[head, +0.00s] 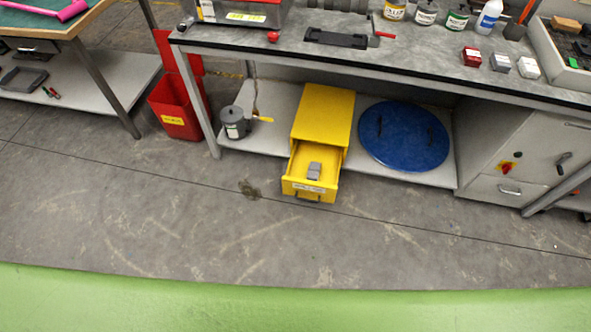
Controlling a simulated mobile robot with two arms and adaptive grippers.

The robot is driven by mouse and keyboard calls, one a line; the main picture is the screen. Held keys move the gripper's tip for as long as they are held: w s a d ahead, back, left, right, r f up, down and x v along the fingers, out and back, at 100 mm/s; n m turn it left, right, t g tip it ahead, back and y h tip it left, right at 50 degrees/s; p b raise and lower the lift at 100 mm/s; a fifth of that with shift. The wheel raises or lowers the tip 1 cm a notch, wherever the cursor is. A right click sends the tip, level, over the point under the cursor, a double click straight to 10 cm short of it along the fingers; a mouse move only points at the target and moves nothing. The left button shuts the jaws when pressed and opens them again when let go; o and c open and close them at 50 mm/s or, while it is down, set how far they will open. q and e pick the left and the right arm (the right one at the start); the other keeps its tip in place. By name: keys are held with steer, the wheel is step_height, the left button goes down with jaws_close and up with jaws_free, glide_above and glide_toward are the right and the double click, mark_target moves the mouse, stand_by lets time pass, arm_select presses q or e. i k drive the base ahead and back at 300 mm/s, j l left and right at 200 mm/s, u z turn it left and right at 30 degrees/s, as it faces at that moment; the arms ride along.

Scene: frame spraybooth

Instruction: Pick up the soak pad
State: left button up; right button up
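A small grey block (314,170), possibly the soak pad, lies in the open drawer (297,184) of a yellow cabinet (323,115). The cabinet stands on the low shelf under the grey-topped bench. The drawer is pulled out towards me, and its front has a white label and a dark handle. The block is too small to identify surely. Neither of my grippers is in view.
A blue round lid (403,136) lies right of the cabinet, and a grey can (235,122) stands left. A red bin (178,108) stands by the bench leg. The benchtop (420,50) holds jars, a bottle and small blocks. The floor in front is clear.

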mark_target(313, 171)
steer(key=i+l+u, duration=0.45)
steer(key=l, duration=0.15)
steer(key=i+l+u, duration=0.2)
steer(key=l, duration=0.15)
steer(key=i+l+u, duration=0.2)
steer(key=l, duration=0.15)
steer(key=k, duration=0.1)
